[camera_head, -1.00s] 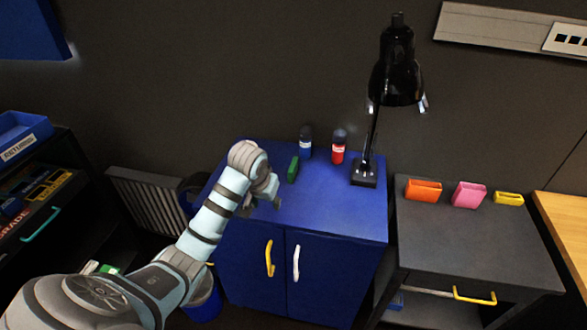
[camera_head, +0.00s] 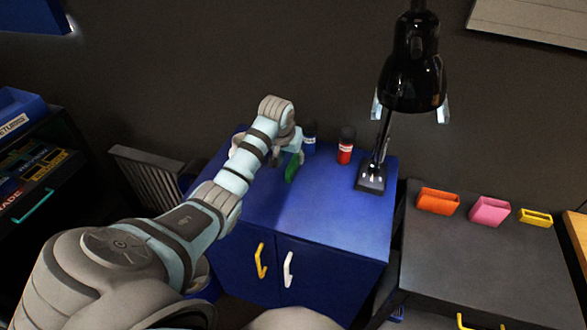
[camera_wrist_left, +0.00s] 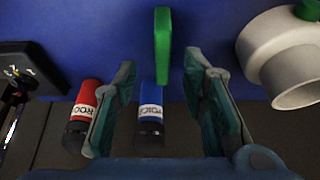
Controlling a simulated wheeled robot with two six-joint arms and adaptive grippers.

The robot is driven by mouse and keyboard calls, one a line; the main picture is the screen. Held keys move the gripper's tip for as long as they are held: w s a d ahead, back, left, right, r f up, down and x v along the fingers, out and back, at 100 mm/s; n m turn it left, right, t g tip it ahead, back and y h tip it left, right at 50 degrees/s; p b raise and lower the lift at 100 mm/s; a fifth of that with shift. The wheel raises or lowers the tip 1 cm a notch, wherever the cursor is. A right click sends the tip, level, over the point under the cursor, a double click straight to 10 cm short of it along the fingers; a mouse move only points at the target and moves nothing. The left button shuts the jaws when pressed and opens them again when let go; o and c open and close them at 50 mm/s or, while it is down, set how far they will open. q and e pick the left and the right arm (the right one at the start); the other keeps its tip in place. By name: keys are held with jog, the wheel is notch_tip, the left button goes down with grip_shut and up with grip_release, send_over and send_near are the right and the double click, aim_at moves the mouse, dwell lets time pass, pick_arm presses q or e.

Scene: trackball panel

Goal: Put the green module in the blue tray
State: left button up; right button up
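The green module (camera_head: 292,167) is a narrow green block on top of the blue cabinet (camera_head: 335,215). In the left wrist view the green module (camera_wrist_left: 162,45) lies straight ahead, lined up with the gap between my fingers. My left gripper (camera_head: 294,146) is right by the module in the head view, partly covered by its own wrist. The left wrist view shows the left gripper (camera_wrist_left: 160,66) open, with a finger on each side of the module's near end. A blue tray (camera_head: 20,108) with a white label stands on the dark shelf at the far left. My right gripper is out of view.
A blue-labelled bottle (camera_wrist_left: 151,105) and a red bottle (camera_head: 345,150) stand near the module. A whitish round object (camera_wrist_left: 285,55) is close on its other side. A black lamp (camera_head: 371,178) stands right of them. The cabinet's front top is clear.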

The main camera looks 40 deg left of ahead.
aim_at(292, 163)
pick_arm(q)
jog(key=b+x, duration=0.1)
jog(key=x, duration=0.6)
jog(key=shift+w+a+f+b, duration=0.15)
jog(key=shift+w+a+b, duration=0.05)
jog(key=shift+b, duration=0.15)
jog(key=shift+s, duration=0.1)
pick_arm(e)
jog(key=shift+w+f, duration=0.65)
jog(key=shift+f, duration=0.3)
pick_arm(q)
jog(key=shift+c, duration=1.1)
grip_shut()
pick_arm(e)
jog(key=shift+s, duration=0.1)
